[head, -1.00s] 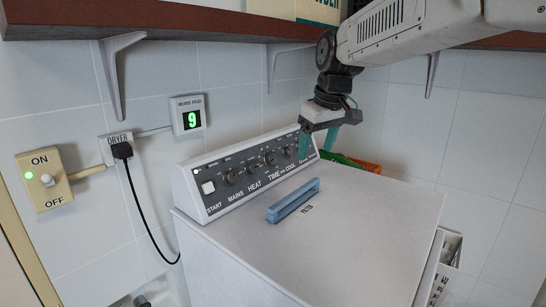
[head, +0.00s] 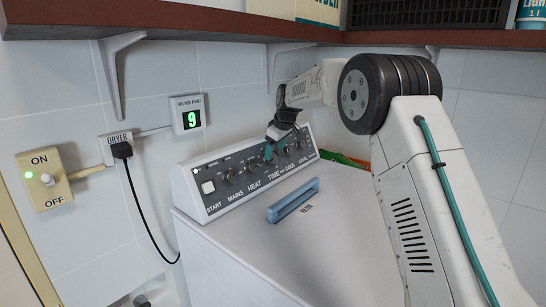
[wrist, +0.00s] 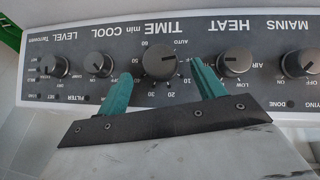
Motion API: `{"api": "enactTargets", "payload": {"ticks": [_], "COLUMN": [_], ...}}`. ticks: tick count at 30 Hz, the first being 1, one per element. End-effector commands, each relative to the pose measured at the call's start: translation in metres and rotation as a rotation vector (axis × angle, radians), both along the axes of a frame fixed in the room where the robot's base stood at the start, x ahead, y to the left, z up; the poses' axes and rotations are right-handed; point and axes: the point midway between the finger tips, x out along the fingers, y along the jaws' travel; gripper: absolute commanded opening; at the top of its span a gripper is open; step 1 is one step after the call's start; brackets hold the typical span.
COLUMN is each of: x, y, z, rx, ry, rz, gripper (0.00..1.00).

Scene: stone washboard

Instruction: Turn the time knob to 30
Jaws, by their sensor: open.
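The wrist view shows the panel upside down. The knob's light mark points to the picture's right, away from the 30 (wrist: 151,93) printed on the gripper side of its dial. My gripper (wrist: 163,72) is open, its teal fingers spread on either side of the knob, with gaps to it in the picture; I cannot tell whether they touch the panel. In the head view my gripper (head: 274,150) is at the panel's middle and partly hides the knob.
The heat knob (wrist: 235,62) and cool knob (wrist: 98,64) stand close outside my fingers. A blue lid handle (head: 293,200) rises from the white dryer top (head: 350,220). The runs-paid display (head: 188,114) reads 9. A brown shelf (head: 200,22) runs above.

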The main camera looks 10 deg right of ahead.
Motion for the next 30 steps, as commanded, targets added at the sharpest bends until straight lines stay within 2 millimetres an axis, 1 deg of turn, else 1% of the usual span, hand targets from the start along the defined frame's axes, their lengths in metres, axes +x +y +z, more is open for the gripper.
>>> {"api": "enactTargets", "payload": {"ticks": [1, 3, 7, 11, 17, 18, 20, 21, 22, 23, 26, 30], "x": [0.003, 0.007, 0.012, 0.014, 0.015, 0.015, 0.015, 0.014, 0.014, 0.014, 0.014, 0.014], "y": [0.001, 0.003, 0.004, 0.004, 0.004, 0.004, 0.004, 0.004, 0.004, 0.004, 0.007, 0.005], "z": [-0.008, -0.018, -0.029, -0.035, -0.035, -0.035, -0.035, -0.035, -0.035, -0.034, -0.035, -0.035], "rx": [0.001, 0.000, 0.000, 0.000, 0.000, 0.000, 0.000, 0.000, 0.000, 0.000, 0.001, 0.007], "ry": [0.002, 0.003, 0.002, 0.002, 0.001, 0.001, 0.001, 0.001, 0.001, 0.001, 0.002, 0.006], "rz": [0.001, 0.000, -0.001, -0.001, -0.002, -0.002, -0.002, -0.002, -0.002, -0.002, -0.002, -0.005], "gripper": [0.68, 0.68, 0.68, 0.68, 0.68, 0.65, 0.49, 0.38, 0.29, 0.23, 0.23, 0.24]}}
